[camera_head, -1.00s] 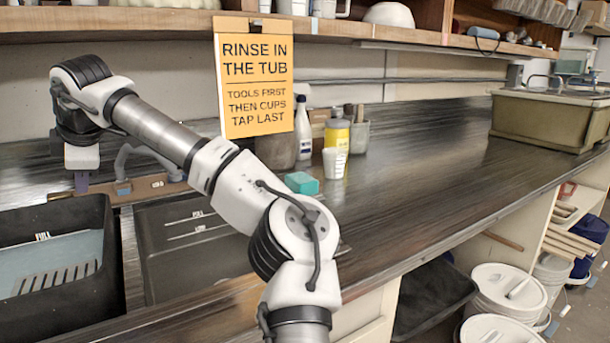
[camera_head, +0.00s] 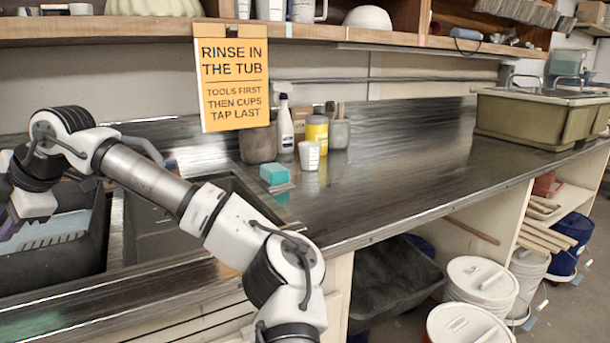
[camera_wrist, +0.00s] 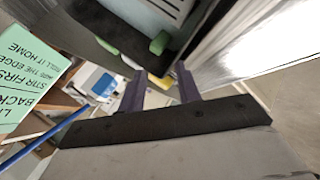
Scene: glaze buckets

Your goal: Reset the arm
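My gripper (camera_head: 10,222) is at the left edge of the head view, partly cut off, above the left sink basin. In the wrist view my gripper's two dark purple fingers (camera_wrist: 160,74) stand apart with nothing held between them. Small green and yellow things show beyond the fingertips, too tilted and small to name. My arm stretches across the lower left of the head view, bent at the elbow, and hides part of the right basin.
A cup (camera_head: 309,155), a yellow bottle (camera_head: 317,132), a spray bottle (camera_head: 285,125) and a teal sponge (camera_head: 274,174) stand behind my arm. A sign (camera_head: 234,80) hangs from the shelf (camera_head: 120,28). Lidded buckets (camera_head: 482,284) stand below.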

